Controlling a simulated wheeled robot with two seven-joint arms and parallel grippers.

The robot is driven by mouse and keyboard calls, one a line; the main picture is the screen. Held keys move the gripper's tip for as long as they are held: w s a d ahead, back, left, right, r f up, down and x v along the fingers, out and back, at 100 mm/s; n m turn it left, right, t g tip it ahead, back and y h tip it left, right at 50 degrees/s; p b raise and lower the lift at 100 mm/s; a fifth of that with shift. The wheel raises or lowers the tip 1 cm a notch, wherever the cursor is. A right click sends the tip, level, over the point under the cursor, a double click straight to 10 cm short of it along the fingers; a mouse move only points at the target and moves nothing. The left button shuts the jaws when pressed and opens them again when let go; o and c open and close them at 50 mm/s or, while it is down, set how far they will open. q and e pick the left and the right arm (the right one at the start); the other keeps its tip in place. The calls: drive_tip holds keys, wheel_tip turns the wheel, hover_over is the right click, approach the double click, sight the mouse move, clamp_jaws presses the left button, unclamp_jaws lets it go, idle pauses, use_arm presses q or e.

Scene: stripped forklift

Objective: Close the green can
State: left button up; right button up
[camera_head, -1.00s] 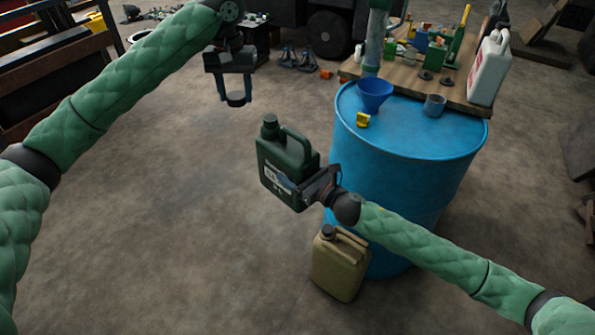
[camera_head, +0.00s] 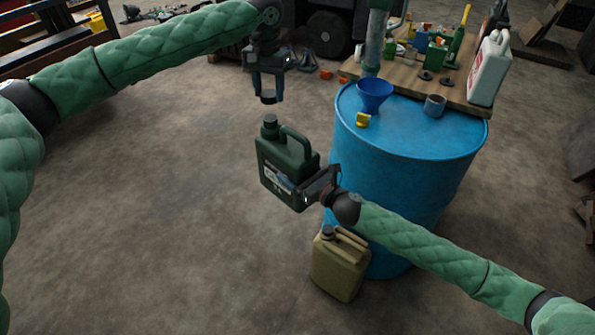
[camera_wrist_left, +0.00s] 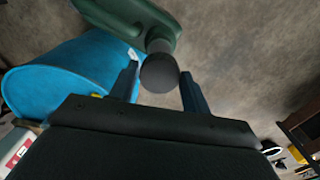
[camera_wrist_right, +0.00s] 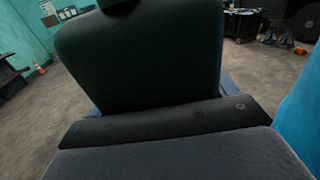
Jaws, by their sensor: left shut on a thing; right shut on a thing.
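The dark green can (camera_head: 285,170), with a pale label and a side handle, is held upright in the air left of the blue barrel. My right gripper (camera_head: 315,187) is shut on its lower right side. In the right wrist view the can (camera_wrist_right: 140,60) fills the middle. My left gripper (camera_head: 267,88) is shut on a round black cap (camera_head: 267,97). The cap is a little above the can's neck (camera_head: 270,119), with a gap between them. In the left wrist view the cap (camera_wrist_left: 160,73) sits between the fingertips, in line with the neck (camera_wrist_left: 160,45).
A blue barrel (camera_head: 400,190) stands at the right, with a blue funnel (camera_head: 375,94), a small yellow item (camera_head: 363,120) and a grey cup (camera_head: 435,105) on top. A tan can (camera_head: 340,265) stands on the floor below my right gripper. The floor at the left is open.

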use_arm(q)
drive_tip(key=shift+d, duration=0.1)
idle(0.3)
drive_tip(key=shift+f, duration=2)
drive_tip(key=shift+s, duration=0.1)
drive_tip(key=shift+s+r, duration=0.15)
drive_tip(key=shift+s, duration=0.05)
